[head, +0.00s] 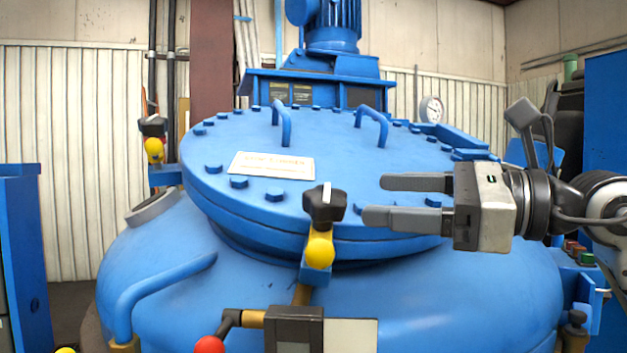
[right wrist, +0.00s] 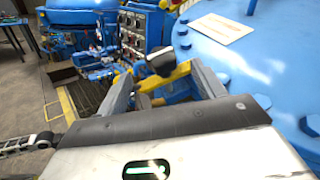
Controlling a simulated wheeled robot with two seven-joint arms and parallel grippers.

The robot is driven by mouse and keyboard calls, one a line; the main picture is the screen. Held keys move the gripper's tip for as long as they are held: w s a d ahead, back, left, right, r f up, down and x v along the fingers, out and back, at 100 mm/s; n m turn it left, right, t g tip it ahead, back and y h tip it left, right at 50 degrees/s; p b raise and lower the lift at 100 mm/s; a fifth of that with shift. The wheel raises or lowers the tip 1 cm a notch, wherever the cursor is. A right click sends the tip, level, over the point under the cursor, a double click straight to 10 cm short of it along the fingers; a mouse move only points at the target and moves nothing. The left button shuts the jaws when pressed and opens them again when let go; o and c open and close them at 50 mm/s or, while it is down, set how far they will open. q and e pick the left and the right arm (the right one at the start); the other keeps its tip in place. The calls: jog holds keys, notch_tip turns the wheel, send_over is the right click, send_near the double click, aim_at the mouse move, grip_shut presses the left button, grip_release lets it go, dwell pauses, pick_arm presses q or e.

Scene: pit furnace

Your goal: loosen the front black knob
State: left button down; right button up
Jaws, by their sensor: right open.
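The front black knob (head: 325,204) has a white mark on top and sits above a yellow ball-shaped part at the front edge of the blue lid. My right gripper (head: 372,200) comes in from the right and is open, its two grey fingers pointing left toward the knob. In the head view the fingertips are a short way right of the knob, apart from it. In the right wrist view the black knob (right wrist: 161,61) shows beyond and between the open fingers, above a yellow part. My left gripper is not in view.
The blue vessel lid (head: 340,150) carries bolts, two handles and a white label plate (head: 271,165). Another black knob (head: 153,126) stands at the lid's left. A red ball (head: 209,345) and a grey box (head: 293,328) are below the front knob.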

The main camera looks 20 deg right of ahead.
aim_at(335, 195)
jog(key=p+x, duration=0.2)
jog(key=x, duration=0.8)
jog(key=shift+w, duration=0.1)
jog(key=shift+d, duration=0.1)
jog(key=c, duration=1)
